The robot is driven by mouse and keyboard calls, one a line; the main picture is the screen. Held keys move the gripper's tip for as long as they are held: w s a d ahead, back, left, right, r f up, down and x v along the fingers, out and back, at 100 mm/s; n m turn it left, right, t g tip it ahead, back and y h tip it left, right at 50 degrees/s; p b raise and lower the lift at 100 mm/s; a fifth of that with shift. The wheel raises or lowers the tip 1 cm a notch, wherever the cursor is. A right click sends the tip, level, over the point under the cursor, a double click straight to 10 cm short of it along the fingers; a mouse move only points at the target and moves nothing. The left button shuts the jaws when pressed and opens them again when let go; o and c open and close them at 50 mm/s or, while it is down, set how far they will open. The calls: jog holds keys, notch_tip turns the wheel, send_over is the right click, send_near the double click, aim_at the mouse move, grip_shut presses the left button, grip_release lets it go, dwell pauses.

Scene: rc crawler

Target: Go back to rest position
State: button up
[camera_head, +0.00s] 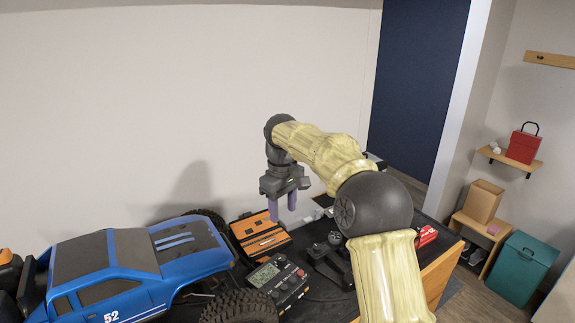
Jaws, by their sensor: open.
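My gripper (283,207) hangs at the end of my arm, pointing down, with its two purple fingers apart and nothing between them. It is above the table (335,299), near the orange and black case (260,236). My arm bends across the middle of the view and hides part of the table behind it.
A large blue crawler truck (135,265) with black tyres fills the table's left side. A device with a display (278,280) and a black controller (331,258) lie below my gripper. A wall stands behind. Shelves with a red box (523,147) and a green bin (520,268) are at right.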

jog(key=s+d+f+m, duration=0.3)
jog(key=s+d, duration=0.3)
jog(key=s, duration=0.3)
jog(key=s+d+f+m+t+b, duration=0.1)
jog(key=s+d+f+m, duration=0.2)
jog(key=s+d+f, duration=0.3)
jog(key=s+d+f+m+t, duration=0.1)
jog(key=s+d+f+m, duration=0.2)
jog(key=s, duration=0.8)
jog(key=d+f, duration=0.2)
jog(key=d, duration=0.1)
jog(key=shift+s+m+b, duration=0.3)
jog(key=shift+s+b, duration=0.05)
jog(key=shift+s, duration=0.05)
jog(key=shift+d, duration=0.15)
